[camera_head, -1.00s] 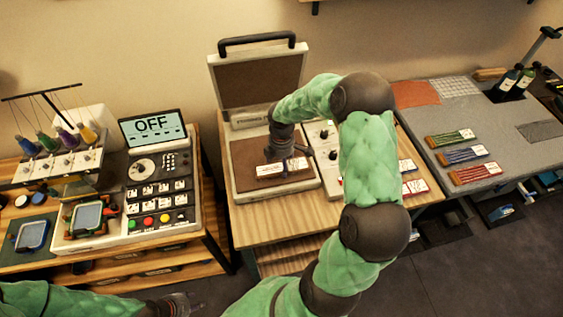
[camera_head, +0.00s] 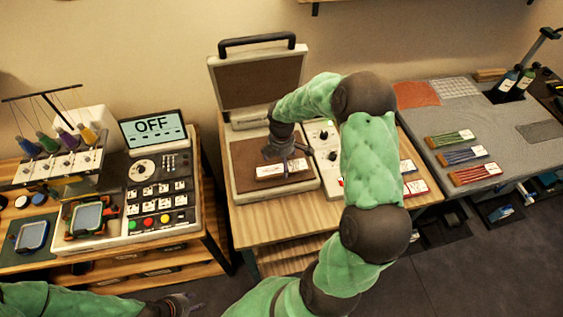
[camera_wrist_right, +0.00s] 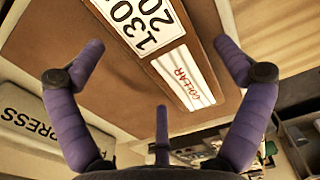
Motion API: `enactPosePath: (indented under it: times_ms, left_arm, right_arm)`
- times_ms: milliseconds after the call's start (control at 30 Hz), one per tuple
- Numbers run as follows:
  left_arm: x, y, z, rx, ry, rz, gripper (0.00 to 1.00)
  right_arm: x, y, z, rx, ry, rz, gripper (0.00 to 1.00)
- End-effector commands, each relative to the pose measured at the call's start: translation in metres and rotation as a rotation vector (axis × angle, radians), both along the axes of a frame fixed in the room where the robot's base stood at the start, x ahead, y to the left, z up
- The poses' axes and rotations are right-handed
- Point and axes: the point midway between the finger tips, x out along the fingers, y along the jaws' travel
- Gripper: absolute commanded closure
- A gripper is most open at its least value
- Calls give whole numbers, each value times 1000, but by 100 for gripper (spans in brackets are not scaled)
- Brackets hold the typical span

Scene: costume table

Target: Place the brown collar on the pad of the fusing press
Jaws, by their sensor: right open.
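The brown collar (camera_head: 271,172) lies on the brown pad (camera_head: 244,157) of the open fusing press in the head view. Its white label faces up. In the right wrist view the white strip lettered "COLLAR" (camera_wrist_right: 184,77) and a numbered label lie ahead of the fingers. My right gripper (camera_head: 287,155) is over the pad beside the collar, open, with nothing between its fingers; its spread fingers also show in the right wrist view (camera_wrist_right: 158,52). My left gripper (camera_head: 180,302) is low at the bottom left, far from the press; its jaws are too small and dark to read.
The press lid (camera_head: 260,82) stands raised behind the pad. A control panel (camera_head: 321,133) is right of the pad, partly behind my right arm. An embroidery machine with an "OFF" screen (camera_head: 153,127) stands left. Bundled strips (camera_head: 464,155) lie on the grey table at right.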

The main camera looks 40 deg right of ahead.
Motion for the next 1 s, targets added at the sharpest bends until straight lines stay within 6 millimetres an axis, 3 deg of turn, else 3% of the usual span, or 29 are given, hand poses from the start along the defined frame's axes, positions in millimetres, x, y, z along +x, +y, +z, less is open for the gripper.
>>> enactPosePath:
  times_ms: [300,500,700,1000]
  left_arm:
    - [0,0,11,0,0,0,60]
    - [0,0,15,0,0,0,60]
    - [0,0,16,0,0,0,60]
    - [0,0,16,0,0,0,60]
  right_arm:
    - [1,0,64,-2,-4,0,0]
    - [0,0,95,-1,-2,1,0]
    - [0,0,111,0,-1,1,0]
    - [0,0,113,0,0,1,0]
